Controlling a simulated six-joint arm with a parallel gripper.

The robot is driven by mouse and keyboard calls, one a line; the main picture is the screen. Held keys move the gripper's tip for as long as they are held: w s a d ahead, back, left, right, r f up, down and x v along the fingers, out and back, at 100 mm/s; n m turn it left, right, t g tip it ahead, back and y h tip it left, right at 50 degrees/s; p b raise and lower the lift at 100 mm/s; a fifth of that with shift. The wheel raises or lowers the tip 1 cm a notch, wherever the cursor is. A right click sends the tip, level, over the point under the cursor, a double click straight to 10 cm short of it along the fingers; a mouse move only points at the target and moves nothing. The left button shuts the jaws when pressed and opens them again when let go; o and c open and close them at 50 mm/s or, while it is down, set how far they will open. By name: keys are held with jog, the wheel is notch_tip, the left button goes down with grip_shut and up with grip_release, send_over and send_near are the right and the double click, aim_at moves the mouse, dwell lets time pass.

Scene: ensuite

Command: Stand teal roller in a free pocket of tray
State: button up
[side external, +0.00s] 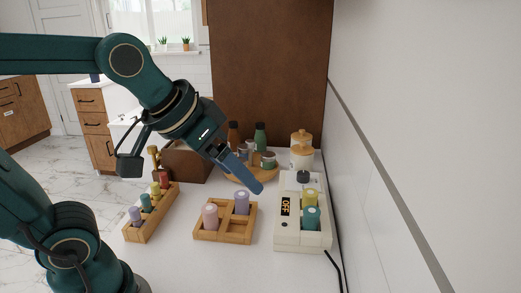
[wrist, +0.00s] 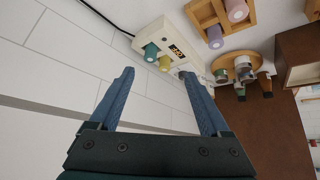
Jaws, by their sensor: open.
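A teal roller (side external: 312,217) stands in the front of a white heater box (side external: 303,243), with a yellow roller (side external: 309,196) behind it. The teal roller also shows in the wrist view (wrist: 150,50). The wooden tray (side external: 222,239) lies left of the box. It holds a pink roller (side external: 210,217) at front left and a lavender roller (side external: 242,203) at back right; its front-right pocket looks empty. My gripper (side external: 259,188) is open and empty, above and behind the tray, left of the box. In the wrist view its fingers (wrist: 157,74) are spread apart.
A wooden rack (side external: 150,222) at left holds several coloured rollers, one of them teal-green. A round wooden stand (side external: 257,176) with jars and bottles is behind the tray. The wall (side external: 400,150) is close to the box's right. A black cable (side external: 336,264) runs beside the box.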

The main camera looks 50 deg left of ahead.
jog(key=w+f, duration=0.1)
jog(key=w, duration=0.9)
jog(key=g, duration=0.2)
send_near(312, 211)
jog(key=x, duration=0.5)
jog(key=shift+w+a, duration=0.1)
jog(key=shift+w, duration=0.1)
jog(key=shift+x, duration=2.55)
jog(key=shift+s, duration=0.15)
grip_shut()
